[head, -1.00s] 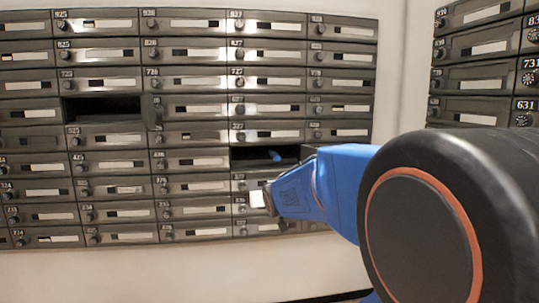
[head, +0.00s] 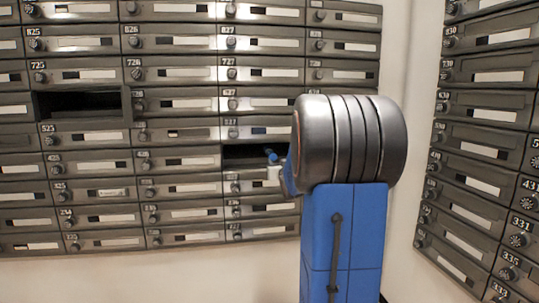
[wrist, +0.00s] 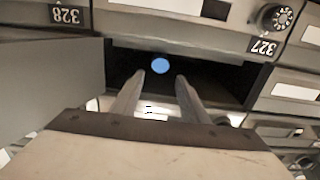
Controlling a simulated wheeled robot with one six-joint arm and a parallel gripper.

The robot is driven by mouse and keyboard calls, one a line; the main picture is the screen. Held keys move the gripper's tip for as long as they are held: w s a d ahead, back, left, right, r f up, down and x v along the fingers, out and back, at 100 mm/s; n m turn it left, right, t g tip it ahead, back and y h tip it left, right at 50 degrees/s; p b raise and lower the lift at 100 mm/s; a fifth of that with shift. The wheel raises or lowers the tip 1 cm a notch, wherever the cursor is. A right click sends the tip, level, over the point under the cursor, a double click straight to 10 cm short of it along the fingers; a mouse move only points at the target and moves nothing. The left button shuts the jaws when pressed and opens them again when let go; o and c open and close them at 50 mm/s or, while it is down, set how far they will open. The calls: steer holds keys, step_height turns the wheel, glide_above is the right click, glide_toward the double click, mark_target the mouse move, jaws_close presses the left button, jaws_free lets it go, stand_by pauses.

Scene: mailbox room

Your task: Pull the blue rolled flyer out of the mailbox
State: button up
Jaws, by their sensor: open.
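The blue rolled flyer (head: 271,155) lies in an open, dark mailbox compartment (head: 236,154) in the head view. In the wrist view its round blue end (wrist: 160,65) faces the camera, near the middle of the opening (wrist: 228,88). My gripper (wrist: 158,80) is open and empty at the compartment mouth. Its two fingers point inward, with the flyer's end between and just beyond their tips. The fingers do not appear to touch it. In the head view my gripper (head: 276,173) is partly hidden by my arm, and the flyer's length is unclear.
A grey panel (wrist: 50,80), apparently the open door, stands left of the opening in the wrist view. Closed mailboxes surround the compartment. Another open, dark compartment (head: 84,104) is at upper left. A second mailbox bank (head: 485,130) is at right.

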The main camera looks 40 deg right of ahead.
mark_target(273, 155)
steer(key=shift+x, duration=5.2)
steer(key=shift+a, duration=0.1)
steer(key=c, duration=0.9)
steer(key=shift+o, duration=0.2)
steer(key=shift+r, duration=0.25)
steer(key=shift+s+a+r, duration=0.1)
steer(key=shift+s+a, duration=0.15)
steer(key=shift+s, duration=0.15)
steer(key=v, duration=1.9)
